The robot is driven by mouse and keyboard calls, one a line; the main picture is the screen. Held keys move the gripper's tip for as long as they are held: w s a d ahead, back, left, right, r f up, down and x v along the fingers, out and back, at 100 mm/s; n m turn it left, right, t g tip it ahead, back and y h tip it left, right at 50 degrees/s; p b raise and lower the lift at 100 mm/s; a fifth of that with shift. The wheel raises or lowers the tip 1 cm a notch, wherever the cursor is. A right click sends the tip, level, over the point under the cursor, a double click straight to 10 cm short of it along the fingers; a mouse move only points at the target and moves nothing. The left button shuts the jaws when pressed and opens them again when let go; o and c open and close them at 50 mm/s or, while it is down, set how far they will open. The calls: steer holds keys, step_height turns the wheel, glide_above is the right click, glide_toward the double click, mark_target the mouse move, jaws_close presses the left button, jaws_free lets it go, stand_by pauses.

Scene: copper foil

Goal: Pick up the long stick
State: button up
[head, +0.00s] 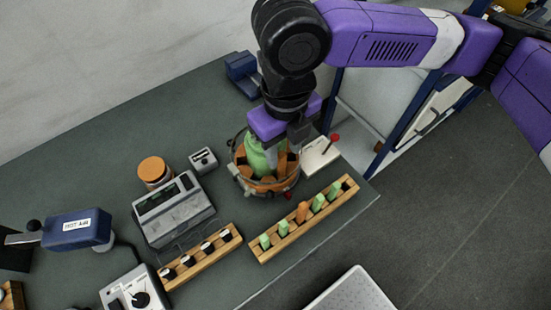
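My gripper (299,135) points down over a round wooden-and-metal container (239,169) on the dark green table. Its fingers are small and partly hidden by my wrist, so I cannot tell whether they are open or shut. A green piece (262,158) and orange-brown pieces stand inside the container, close below the gripper. I cannot tell whether the gripper touches any of them. No piece stands out clearly as the long stick. A wooden rack (271,252) in front holds several short green pegs and one orange peg (302,212).
A white box with a red-knobbed lever (334,138) stands right of the container. A grey device (175,213), an orange-lidded jar (154,171) and a second rack (190,272) with black-and-white pieces stand left. The table's right edge is close to the rack.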

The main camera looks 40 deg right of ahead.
mark_target(282, 167)
steer(key=shift+w+f, duration=0.15)
steer(key=shift+f, duration=0.1)
steer(key=shift+w+f+p, duration=0.1)
steer(key=shift+f+p, duration=0.65)
steer(key=shift+f, duration=2.9)
steer(key=shift+c, duration=0.2)
jaws_close()
